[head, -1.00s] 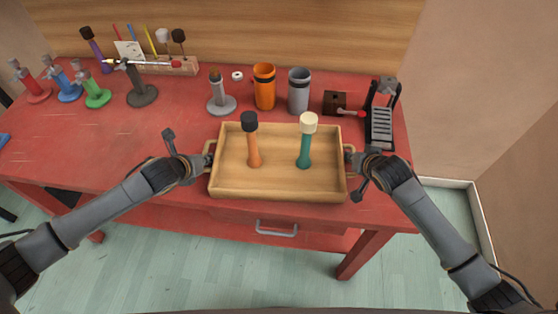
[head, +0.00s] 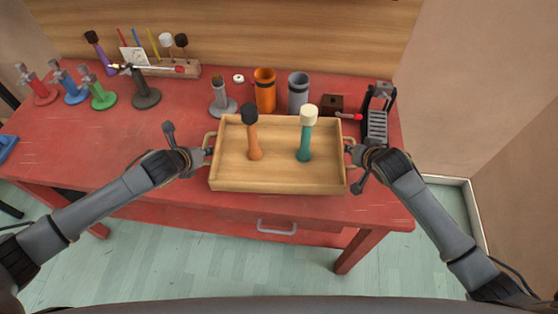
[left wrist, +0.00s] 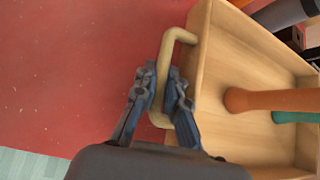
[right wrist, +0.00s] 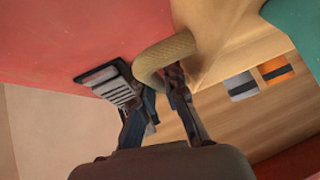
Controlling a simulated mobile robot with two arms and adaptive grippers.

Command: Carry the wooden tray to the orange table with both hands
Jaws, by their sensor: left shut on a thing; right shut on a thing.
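The wooden tray (head: 280,182) is at the front edge of the red table in the head view. It holds an orange mallet with a black head (head: 253,140) and a teal mallet with a cream head (head: 305,138), both upright. My left gripper (head: 207,152) is shut on the tray's left handle, which shows between the fingers in the left wrist view (left wrist: 167,70). My right gripper (head: 352,154) is shut on the right handle, seen in the right wrist view (right wrist: 165,55). I cannot tell for sure whether the tray is clear of the tabletop. No orange table is in view.
The red table (head: 110,150) carries an orange cup (head: 265,90), a grey cup (head: 297,92), a grey stand (head: 222,100) and a black device (head: 377,115) close behind the tray. Several coloured stands are at the left. A wooden wall rises behind; green floor lies in front.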

